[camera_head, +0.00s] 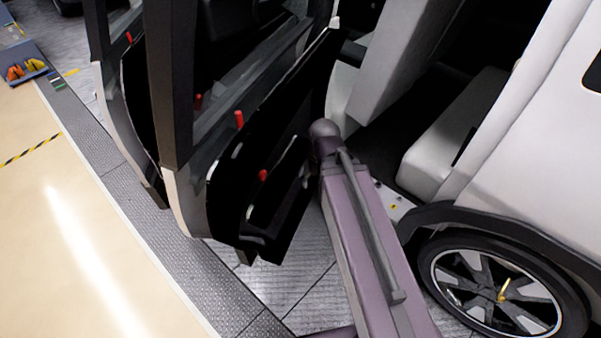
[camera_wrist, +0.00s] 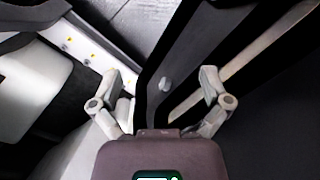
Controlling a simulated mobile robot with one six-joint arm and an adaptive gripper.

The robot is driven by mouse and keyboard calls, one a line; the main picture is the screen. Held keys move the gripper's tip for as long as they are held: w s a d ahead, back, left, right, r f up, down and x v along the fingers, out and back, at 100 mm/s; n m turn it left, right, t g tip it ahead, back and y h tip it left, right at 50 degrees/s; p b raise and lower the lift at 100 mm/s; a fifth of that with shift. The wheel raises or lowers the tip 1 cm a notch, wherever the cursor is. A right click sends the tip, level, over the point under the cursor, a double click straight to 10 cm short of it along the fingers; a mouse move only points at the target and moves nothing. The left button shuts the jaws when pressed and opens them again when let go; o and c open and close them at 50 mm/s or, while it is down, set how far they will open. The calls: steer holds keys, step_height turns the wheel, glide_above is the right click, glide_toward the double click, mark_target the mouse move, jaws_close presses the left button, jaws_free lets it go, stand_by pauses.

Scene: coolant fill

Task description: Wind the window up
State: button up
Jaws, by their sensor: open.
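An open car door (camera_head: 280,150) with a black inner panel stands in the middle of the head view. A red handle (camera_head: 263,175) sits on this panel, and a red knob (camera_head: 239,119) stands higher near its upper edge. I cannot make out any window glass. My gripper (camera_wrist: 160,78) is open and empty in the wrist view, with its fingers wide apart. In the head view my arm hides most of the gripper.
A second open door (camera_head: 130,110) stands farther left. The white car body and rear wheel (camera_head: 500,290) are at the right, with a pale seat (camera_head: 450,130) inside. A blue bin (camera_head: 25,70) lies far left. The pale floor (camera_head: 70,220) at left is clear.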

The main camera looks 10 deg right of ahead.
steer(key=w+a+f+m+y+b, duration=0.1)
steer(key=w+f+m+y+b, duration=0.35)
steer(key=f+b, duration=0.55)
steer(key=m+t+y+b, duration=0.95)
steer(key=m+b, duration=0.65)
steer(key=b, duration=1.9)
glide_toward(301, 171)
steer(key=s+d+f, duration=0.1)
steer(key=d+f, duration=0.1)
steer(key=shift+d+r+y+b, duration=0.15)
steer(key=shift+d+y+b, duration=0.2)
steer(key=shift+d+y, duration=0.25)
steer(key=shift+x, duration=6.85)
steer(key=shift+w, duration=0.1)
steer(key=shift+d, duration=0.1)
steer(key=c, duration=1.1)
